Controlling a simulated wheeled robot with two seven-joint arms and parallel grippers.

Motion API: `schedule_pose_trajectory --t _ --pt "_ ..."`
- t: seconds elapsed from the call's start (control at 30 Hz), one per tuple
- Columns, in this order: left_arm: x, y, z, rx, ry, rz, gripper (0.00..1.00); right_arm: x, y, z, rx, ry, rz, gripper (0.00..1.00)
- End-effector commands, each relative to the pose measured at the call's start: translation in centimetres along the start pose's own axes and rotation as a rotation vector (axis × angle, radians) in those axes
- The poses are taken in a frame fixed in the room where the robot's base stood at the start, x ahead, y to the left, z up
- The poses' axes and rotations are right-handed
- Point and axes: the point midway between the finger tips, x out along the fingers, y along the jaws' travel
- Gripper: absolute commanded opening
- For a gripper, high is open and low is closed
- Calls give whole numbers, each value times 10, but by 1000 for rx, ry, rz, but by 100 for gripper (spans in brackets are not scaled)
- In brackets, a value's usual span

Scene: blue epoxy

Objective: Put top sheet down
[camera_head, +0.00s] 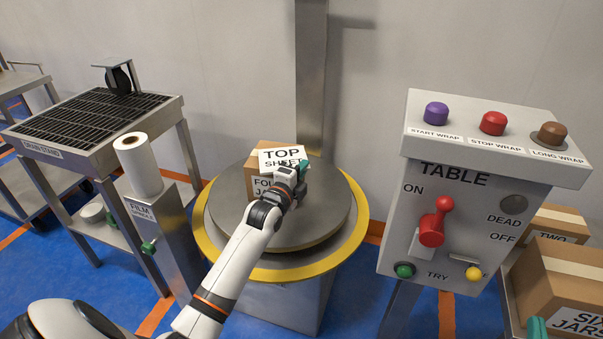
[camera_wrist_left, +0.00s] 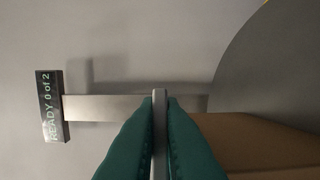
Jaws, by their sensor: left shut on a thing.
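The white top sheet (camera_head: 280,158), lettered TOP SHEET, is at the top of a brown carton (camera_head: 254,184) on the round grey turntable (camera_head: 231,219). I cannot tell whether the sheet rests on the carton or is held just above it. My left gripper (camera_head: 303,170) is at the sheet's right edge and hides part of the carton. In the left wrist view its teal fingers are shut on the thin pale sheet (camera_wrist_left: 160,120), seen edge-on, with the carton (camera_wrist_left: 255,142) beside it. A teal tip of my right gripper (camera_head: 537,328) shows at the bottom right edge.
A control box (camera_head: 470,190) with buttons and a red lever stands right of the turntable. Cartons (camera_head: 575,270) sit at the far right. A film roll (camera_head: 138,163) on a post and a grated stand (camera_head: 90,125) are left. A metal column (camera_head: 311,80) rises behind.

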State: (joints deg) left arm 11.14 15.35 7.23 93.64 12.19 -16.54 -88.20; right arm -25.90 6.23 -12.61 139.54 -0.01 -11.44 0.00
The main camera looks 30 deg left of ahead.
Motion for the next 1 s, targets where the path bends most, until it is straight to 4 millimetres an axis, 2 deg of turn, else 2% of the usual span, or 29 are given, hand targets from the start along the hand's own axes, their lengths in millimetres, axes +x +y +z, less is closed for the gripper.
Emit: schedule_pose_trajectory --t 0.43,0.47,0.5,0.6,0.93,1.0 --pt "0 -6 0 0 0 0 0 0 1 6 1 -41 2 0" --pt "0 -6 0 0 0 1 11 0 1 7 1 -44 2 0" --pt "0 -5 0 0 0 1 17 0 1 7 1 -43 2 0" --pt "0 -5 0 0 0 1 29 0 1 7 1 -42 2 0" --pt "0 0 0 1 0 2 29 1 1 6 1 -33 1 0" --pt "-6 -2 0 2 0 -2 29 0 0 0 0 11 0 0"
